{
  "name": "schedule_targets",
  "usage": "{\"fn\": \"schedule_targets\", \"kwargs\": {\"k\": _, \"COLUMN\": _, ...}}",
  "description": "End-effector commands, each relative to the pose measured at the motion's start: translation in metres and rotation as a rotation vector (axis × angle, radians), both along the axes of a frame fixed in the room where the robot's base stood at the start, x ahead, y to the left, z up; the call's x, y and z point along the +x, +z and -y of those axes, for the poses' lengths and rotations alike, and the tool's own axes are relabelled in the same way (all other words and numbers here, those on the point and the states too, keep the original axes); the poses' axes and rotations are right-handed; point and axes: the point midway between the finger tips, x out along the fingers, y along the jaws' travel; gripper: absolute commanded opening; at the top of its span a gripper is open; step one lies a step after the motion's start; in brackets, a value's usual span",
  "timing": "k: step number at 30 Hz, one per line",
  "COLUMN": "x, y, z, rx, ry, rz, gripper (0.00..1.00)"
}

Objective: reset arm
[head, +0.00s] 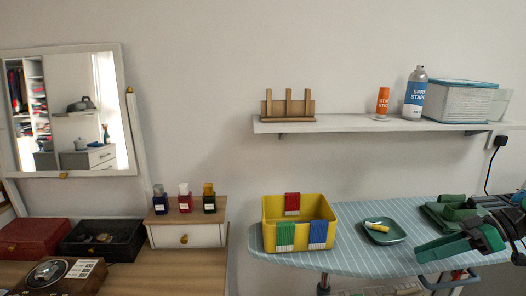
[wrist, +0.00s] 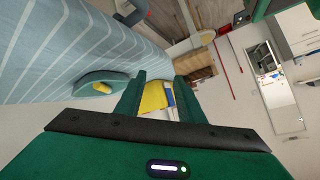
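My gripper (wrist: 158,95) shows in the wrist view with its two green fingers spread apart. Nothing is held between them; the yellow bin (wrist: 154,98) shows beyond the gap. In the head view my green arm and hand reach in from the right edge, over the right part of the striped ironing board (head: 350,262). The hand is to the right of the small green dish (head: 398,238), apart from it. Overlapping green parts make the fingertips hard to pick out in the head view.
The yellow bin (head: 320,208) has red, green and blue clips or cloths on its rim. The dish holds a small yellow item (head: 377,225). A wall shelf (head: 350,124) holds a wooden rack, a spray can and a basket. A dresser with boxes and bottles stands at left.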

Motion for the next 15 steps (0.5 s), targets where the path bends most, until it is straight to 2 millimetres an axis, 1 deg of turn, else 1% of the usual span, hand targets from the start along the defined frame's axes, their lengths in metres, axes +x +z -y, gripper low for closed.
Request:
{"fn": "schedule_targets", "kwargs": {"k": 1, "x": -0.001, "y": -0.002, "z": -0.006, "rx": -0.022, "ry": -0.004, "rz": -0.038, "gripper": 0.35}}
{"fn": "schedule_targets", "kwargs": {"k": 5, "x": -0.008, "y": -0.010, "z": -0.015, "rx": -0.091, "ry": -0.040, "rz": -0.158, "gripper": 0.35}}
{"fn": "schedule_targets", "kwargs": {"k": 8, "x": -0.016, "y": -0.016, "z": -0.023, "rx": -0.165, "ry": -0.086, "rz": -0.271, "gripper": 0.35}}
{"fn": "schedule_targets", "kwargs": {"k": 12, "x": -0.033, "y": -0.020, "z": -0.032, "rx": -0.289, "ry": -0.190, "rz": -0.433, "gripper": 0.35}}
{"fn": "schedule_targets", "kwargs": {"k": 15, "x": -0.049, "y": -0.019, "z": -0.035, "rx": -0.380, "ry": -0.288, "rz": -0.535, "gripper": 0.35}}
